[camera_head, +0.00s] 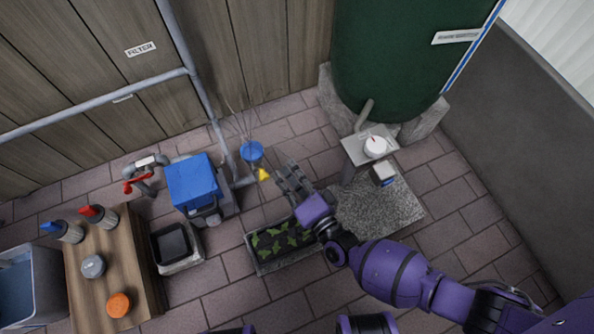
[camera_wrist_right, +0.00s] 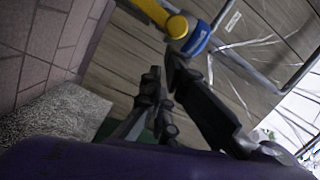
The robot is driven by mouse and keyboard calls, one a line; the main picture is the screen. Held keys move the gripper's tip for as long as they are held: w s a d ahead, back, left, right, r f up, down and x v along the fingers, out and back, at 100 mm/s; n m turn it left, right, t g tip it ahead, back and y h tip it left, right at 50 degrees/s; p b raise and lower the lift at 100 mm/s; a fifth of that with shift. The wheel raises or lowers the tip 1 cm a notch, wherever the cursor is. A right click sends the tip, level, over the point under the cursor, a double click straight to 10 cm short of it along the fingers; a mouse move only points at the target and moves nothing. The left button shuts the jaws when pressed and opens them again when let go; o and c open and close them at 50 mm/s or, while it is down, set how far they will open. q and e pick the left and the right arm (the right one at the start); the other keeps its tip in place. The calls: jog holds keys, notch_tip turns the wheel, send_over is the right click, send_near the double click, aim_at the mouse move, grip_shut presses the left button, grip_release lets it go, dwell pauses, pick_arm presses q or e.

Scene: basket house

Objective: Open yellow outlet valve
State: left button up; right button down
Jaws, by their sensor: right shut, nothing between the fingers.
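The yellow valve handle (camera_head: 263,174) shows as a small yellow piece just below a round blue part (camera_head: 252,151), near the grey pipe. In the right wrist view the yellow handle (camera_wrist_right: 177,26) is at the top, against the blue part (camera_wrist_right: 198,38). My right gripper (camera_head: 284,172) is just right of the yellow handle in the head view, above the paving. Its fingers (camera_wrist_right: 165,90) are shut and empty, below the yellow handle in the wrist view. I cannot tell whether they touch the handle. My left gripper is not in view.
A planter with green leaves (camera_head: 281,241) lies under my right arm. A blue-topped box (camera_head: 192,182) stands left of the valve. A green tank (camera_head: 395,60) is at the back right. A wooden bench (camera_head: 112,262) with several bottles and caps is at the left.

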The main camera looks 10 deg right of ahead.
aim_at(263, 177)
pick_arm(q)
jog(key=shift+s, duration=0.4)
pick_arm(e)
jog(key=shift+a, duration=0.1)
pick_arm(q)
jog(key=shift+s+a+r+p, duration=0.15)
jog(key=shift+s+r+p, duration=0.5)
jog(key=shift+p, duration=0.3)
pick_arm(e)
jog(key=shift+s+a+r+n, duration=0.1)
jog(key=shift+s+a+n, duration=0.1)
jog(key=shift+a+n, duration=0.3)
jog(key=shift+s+a+r+n, duration=0.1)
jog(key=shift+s+a+n, duration=0.05)
jog(key=shift+a+n, duration=0.3)
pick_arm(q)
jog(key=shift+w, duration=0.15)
